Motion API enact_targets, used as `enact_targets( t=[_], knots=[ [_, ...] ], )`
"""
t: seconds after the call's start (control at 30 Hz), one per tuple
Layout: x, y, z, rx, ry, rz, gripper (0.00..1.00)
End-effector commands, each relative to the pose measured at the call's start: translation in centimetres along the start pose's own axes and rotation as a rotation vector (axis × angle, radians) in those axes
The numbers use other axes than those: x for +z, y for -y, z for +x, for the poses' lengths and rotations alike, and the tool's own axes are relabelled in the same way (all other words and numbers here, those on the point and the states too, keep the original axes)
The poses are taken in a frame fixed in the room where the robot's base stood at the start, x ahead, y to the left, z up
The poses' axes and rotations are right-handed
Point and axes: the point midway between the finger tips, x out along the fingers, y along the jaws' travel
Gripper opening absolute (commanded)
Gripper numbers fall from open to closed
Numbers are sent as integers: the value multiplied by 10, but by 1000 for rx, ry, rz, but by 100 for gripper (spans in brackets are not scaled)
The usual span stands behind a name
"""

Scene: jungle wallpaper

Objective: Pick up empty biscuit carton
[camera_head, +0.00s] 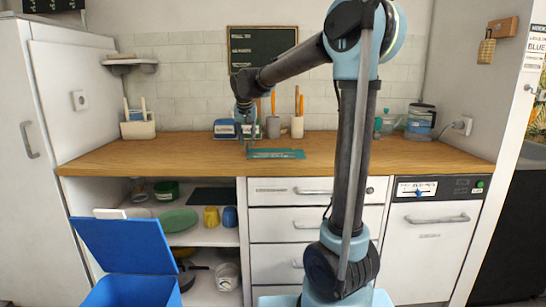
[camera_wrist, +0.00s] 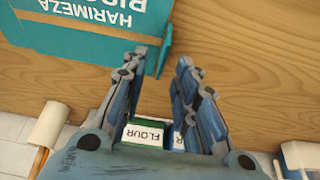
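The biscuit carton (camera_head: 277,154) is a flat teal box with white lettering, lying on the wooden counter near its middle. In the wrist view the carton (camera_wrist: 90,35) fills the upper left, and part of it runs out of the frame. My gripper (camera_head: 247,143) is over the counter at the carton's left end. Nothing is held.
Behind my gripper stand a flour box (camera_wrist: 146,135), a labelled blue container (camera_head: 225,129) and a holder with orange-handled utensils (camera_head: 297,126). A kettle (camera_head: 421,120) stands at the right. A blue bin (camera_head: 130,291) with a raised lid is on the floor. The front counter is clear.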

Motion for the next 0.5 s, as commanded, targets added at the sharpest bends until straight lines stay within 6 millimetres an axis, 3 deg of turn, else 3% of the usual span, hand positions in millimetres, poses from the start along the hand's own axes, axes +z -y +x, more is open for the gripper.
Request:
enact_targets(
  t=[0.23,0.5],
  knots=[
    [3,2,33,0,0,1,28],
    [3,2,40,0,0,1,28]
  ],
)
